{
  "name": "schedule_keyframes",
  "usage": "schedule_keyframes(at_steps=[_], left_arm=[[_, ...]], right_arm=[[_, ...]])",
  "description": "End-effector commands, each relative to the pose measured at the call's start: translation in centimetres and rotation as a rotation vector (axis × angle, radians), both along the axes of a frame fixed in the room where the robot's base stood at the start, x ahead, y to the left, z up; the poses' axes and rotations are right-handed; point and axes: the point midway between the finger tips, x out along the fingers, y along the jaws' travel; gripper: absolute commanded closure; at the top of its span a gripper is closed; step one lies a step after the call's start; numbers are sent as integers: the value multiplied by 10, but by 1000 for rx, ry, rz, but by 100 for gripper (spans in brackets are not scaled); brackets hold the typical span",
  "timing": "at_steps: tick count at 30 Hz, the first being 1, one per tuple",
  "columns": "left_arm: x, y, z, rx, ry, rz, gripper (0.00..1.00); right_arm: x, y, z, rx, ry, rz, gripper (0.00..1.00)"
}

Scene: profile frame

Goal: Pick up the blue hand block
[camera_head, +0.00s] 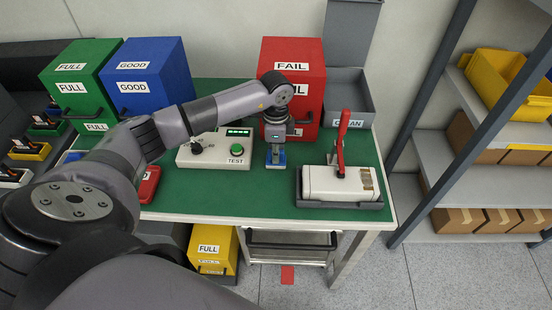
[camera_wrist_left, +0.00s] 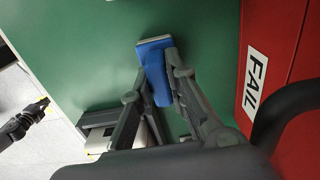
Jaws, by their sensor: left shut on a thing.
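The blue hand block (camera_wrist_left: 155,65) shows in the left wrist view between the two fingers of my left gripper (camera_wrist_left: 158,98). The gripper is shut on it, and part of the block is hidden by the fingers. In the head view the blue block (camera_head: 276,158) is at the tip of my left gripper (camera_head: 275,150), low over the green table top (camera_head: 240,190). I cannot tell whether the block touches the table.
The red FAIL box (camera_head: 293,60) stands right behind my left gripper. The TEST box (camera_head: 215,152) is to its left, and a white fixture with a red lever (camera_head: 340,180) is to its right. A grey bin (camera_head: 350,92) stands at the back right. The table's front middle is clear.

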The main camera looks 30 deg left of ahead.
Motion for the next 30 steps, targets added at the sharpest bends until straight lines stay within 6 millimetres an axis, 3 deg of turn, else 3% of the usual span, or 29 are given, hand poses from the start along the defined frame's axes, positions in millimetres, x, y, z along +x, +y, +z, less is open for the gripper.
schedule_keyframes(at_steps=[8, 14, 17, 30], left_arm=[[0, 0, 3, 0, -1, 0, 100], [1, 1, 24, 1, -4, 1, 100], [2, 0, 44, -1, -6, 0, 100], [2, 0, 165, -1, -6, 0, 100]], right_arm=[[1, 0, -1, 0, -1, -1, 100], [1, 0, -4, 0, -1, -1, 100], [1, 0, -7, 0, -1, -1, 100], [1, 1, -21, 1, -1, -1, 100]])
